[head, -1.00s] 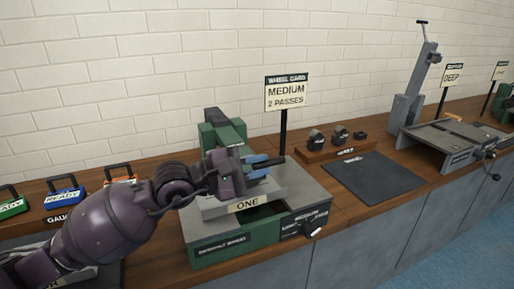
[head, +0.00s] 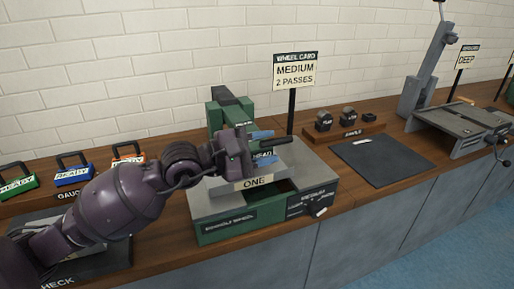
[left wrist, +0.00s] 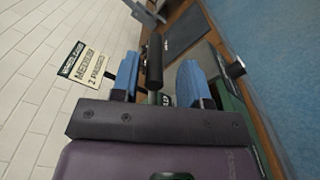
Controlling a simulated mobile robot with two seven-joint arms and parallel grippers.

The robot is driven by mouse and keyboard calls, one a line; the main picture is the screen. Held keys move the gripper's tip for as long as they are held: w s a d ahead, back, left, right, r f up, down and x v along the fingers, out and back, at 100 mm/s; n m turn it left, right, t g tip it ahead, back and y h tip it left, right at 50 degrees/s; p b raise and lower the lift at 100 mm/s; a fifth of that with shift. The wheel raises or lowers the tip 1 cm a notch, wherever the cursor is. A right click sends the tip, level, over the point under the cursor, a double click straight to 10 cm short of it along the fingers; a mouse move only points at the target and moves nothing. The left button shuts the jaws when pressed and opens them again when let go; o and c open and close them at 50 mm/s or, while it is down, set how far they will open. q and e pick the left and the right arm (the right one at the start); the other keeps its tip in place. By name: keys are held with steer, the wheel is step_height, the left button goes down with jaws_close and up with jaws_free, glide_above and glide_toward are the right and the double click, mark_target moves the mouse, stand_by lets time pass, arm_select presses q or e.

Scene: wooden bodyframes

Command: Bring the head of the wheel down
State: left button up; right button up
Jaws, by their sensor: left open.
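The green wheel machine (head: 228,222), with a grey top and a card marked "ONE", stands on the bench. Its green head (head: 217,115) rises at the back. A black handle (head: 282,142) sticks out to the right, and in the left wrist view this black handle (left wrist: 154,62) lies between my blue fingers. My left gripper (head: 264,146) is open around the handle, with a gap visible on both sides. The left wrist view shows the same gripper (left wrist: 158,80). The purple wrist hides part of the head and the handle's base. My right gripper is not in view.
A "MEDIUM 2 PASSES" sign (head: 295,70) stands close behind the machine. A black mat (head: 382,162) lies to the right, near another grey machine (head: 468,122). Coloured gauges (head: 73,175) stand at the left.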

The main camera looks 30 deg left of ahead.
arm_select(q)
steer(key=v, duration=1)
steer(key=shift+s+a, duration=0.25)
steer(key=shift+a, duration=0.05)
stand_by(0.5)
steer(key=shift+s+f, duration=0.1)
